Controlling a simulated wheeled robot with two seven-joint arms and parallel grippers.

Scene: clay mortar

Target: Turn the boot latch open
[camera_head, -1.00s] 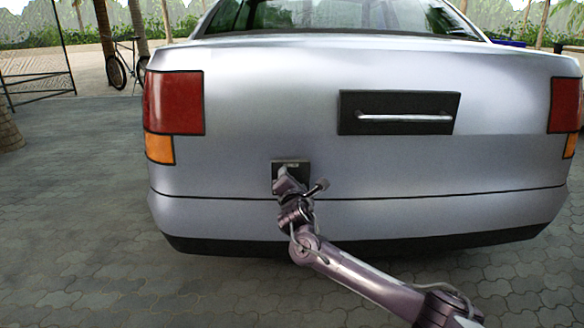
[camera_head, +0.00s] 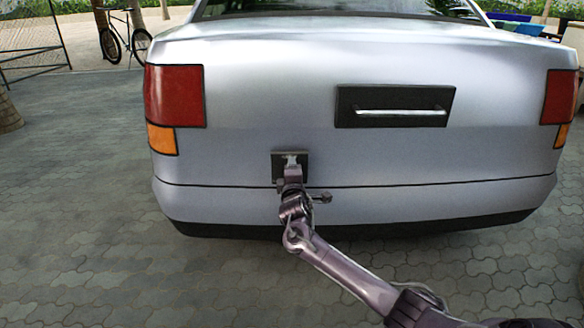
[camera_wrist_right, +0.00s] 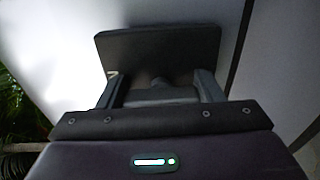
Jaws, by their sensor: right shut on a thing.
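The boot latch (camera_head: 279,158) is a small dark square plate on the silver car's rear, left of centre. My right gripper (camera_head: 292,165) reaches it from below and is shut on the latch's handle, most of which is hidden. In the right wrist view the dark latch plate (camera_wrist_right: 160,48) is ahead, tilted in the picture, and my right gripper's fingers (camera_wrist_right: 160,90) stand either side of the dim handle part at its lower edge. My left gripper is not in view.
A wide black plate with a silver bar handle (camera_head: 400,111) sits higher on the car's rear (camera_head: 240,100). The bumper (camera_head: 400,203) runs below the latch. The paved ground (camera_head: 80,200) around is clear. A bicycle (camera_head: 122,40) stands far back left.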

